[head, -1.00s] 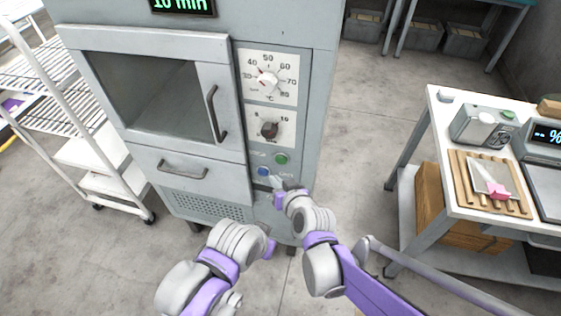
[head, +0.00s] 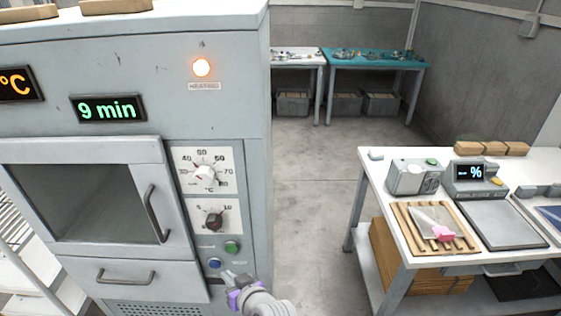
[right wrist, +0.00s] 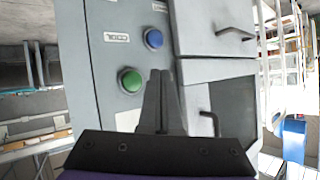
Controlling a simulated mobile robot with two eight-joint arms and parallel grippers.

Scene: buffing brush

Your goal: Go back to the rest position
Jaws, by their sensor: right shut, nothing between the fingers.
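My right gripper (head: 236,280) is shut and empty, low in front of the oven's control panel, just below the blue button (head: 214,263) and the green button (head: 232,247). In the right wrist view its closed fingers (right wrist: 161,98) point at the panel, with the green button (right wrist: 130,80) to the left and the blue button (right wrist: 153,39) above. I cannot tell whether the fingertips touch the panel. My left gripper is out of view.
The grey oven (head: 225,120) has a lit heating lamp (head: 201,67) and a display (head: 108,108) reading 9 min. A white table (head: 375,185) at right holds a wooden rack (head: 408,213), a scale (head: 500,222) and small devices. Open floor (head: 310,220) lies between.

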